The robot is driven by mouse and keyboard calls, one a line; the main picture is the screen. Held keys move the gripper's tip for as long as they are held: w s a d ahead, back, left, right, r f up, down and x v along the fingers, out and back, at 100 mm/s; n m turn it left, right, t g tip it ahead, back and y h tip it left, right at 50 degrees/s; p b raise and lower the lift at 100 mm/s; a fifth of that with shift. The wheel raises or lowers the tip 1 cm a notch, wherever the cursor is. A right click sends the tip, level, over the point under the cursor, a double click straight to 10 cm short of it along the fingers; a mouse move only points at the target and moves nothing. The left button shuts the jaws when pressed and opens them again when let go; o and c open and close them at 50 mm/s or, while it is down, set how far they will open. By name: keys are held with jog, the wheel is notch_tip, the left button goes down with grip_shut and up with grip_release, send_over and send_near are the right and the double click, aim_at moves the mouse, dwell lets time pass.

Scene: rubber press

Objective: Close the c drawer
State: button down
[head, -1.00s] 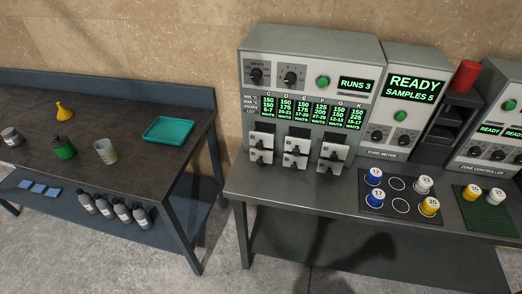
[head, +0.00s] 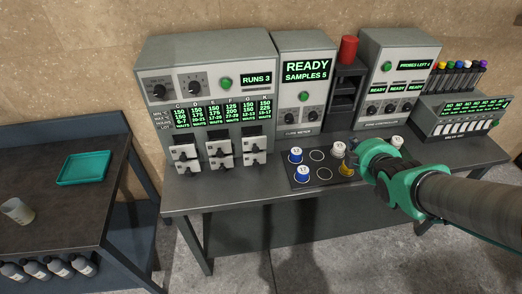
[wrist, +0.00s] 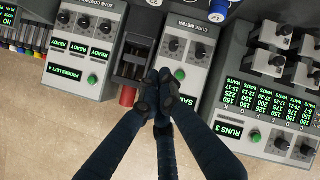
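The C drawer belongs to the grey press unit (head: 205,75), whose screen reads RUNS 3 and whose columns are headed C to K. Below stand two rows of pale drawer fronts with dark knobs; all stick out from the unit. The leftmost upper front (head: 184,152) is under the C column, but its letter is too small to read. The drawer fronts also show at the right of the wrist view (wrist: 270,63). My gripper (wrist: 160,93) has its dark fingertips together with nothing seen between them, over the cure meter area, apart from the drawers. In the head view my green wrist hides the fingers.
The cure meter (head: 305,85), a dark rack with a red cylinder (head: 348,48) and the zone controller (head: 398,70) stand right of the press. A dark sample tray (head: 322,178) with blue, white and yellow cups lies in front. The bench strip before the drawers is clear.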

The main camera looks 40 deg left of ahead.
aim_at(184, 148)
jog(key=s+a+f+n+g+y+p, duration=0.1)
jog(key=s+a+f+n+y, duration=0.15)
jog(key=a, duration=0.45)
jog(key=s+a+f+n+g+y, duration=0.2)
jog(key=s+a+f+n, duration=0.15)
jog(key=a, duration=0.35)
jog(key=s+a+f+n+g+y+p, duration=0.1)
jog(key=s+a+f+n+y, duration=0.15)
jog(key=a, duration=0.45)
jog(key=s+a+f+n+g+y, duration=0.1)
jog(key=s+a+f+n+g, duration=0.1)
jog(key=s, duration=0.5)
jog(key=s+a+f+n+g+y+p, duration=0.1)
jog(key=s+a+n, duration=0.3)
jog(key=s, duration=0.4)
jog(key=s+a+f+n+g+y+p, duration=0.1)
jog(key=s+a+f+n+g+y, duration=0.1)
jog(key=s, duration=0.5)
jog(key=a+f+n+g, duration=0.1)
jog(key=a+g, duration=0.1)
jog(key=shift+s+a+f, duration=0.15)
jog(key=shift+a+f, duration=0.2)
jog(key=shift+f, duration=0.05)
jog(key=shift+a, duration=0.2)
jog(key=w+a, duration=0.2)
jog(key=a, duration=1)
jog(key=shift+a+r+b, duration=0.2)
jog(key=shift+a+b, duration=0.1)
jog(key=shift+b, duration=0.15)
